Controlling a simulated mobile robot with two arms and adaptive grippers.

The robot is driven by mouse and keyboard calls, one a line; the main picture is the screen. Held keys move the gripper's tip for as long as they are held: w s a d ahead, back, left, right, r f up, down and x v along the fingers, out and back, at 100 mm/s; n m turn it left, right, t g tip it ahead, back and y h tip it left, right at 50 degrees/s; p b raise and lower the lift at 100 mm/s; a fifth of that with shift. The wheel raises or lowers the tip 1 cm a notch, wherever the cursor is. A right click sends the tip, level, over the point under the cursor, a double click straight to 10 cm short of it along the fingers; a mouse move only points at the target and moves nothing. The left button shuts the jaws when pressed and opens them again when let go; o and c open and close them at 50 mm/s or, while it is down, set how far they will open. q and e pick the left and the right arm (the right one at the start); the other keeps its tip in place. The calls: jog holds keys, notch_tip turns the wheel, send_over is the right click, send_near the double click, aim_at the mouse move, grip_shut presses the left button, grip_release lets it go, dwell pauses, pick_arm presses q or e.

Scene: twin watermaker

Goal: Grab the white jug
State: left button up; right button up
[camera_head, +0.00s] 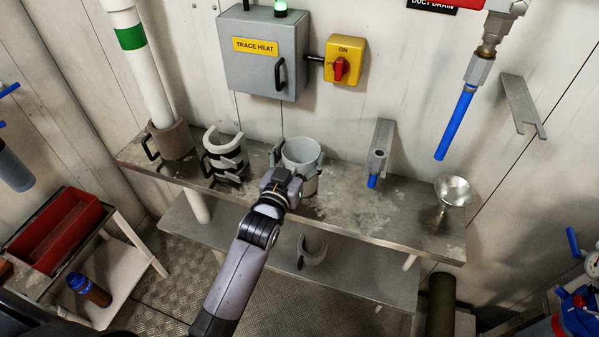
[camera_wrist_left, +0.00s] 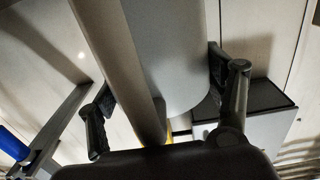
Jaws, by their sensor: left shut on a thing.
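The white jug (camera_head: 304,150) is on the metal bench (camera_head: 410,208), near its middle, with its open top showing. My left gripper (camera_head: 291,176) has come in from the front and is shut on the jug's body. The arm and gripper hide the jug's lower front, so I cannot tell whether its base touches the bench. In the left wrist view, the pale jug (camera_wrist_left: 180,60) fills the space between the two dark fingers (camera_wrist_left: 165,105), with a long beige strip running along it. My right gripper is not in view.
A grey bracket with a blue tip (camera_head: 378,155) and a metal funnel (camera_head: 454,189) are to the right. The grey TRACE HEAT box (camera_head: 262,70) and yellow switch (camera_head: 344,58) are on the wall behind.

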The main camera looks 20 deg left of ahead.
pick_arm(q)
jog(key=shift+c, duration=1.4)
jog(key=shift+r, duration=0.1)
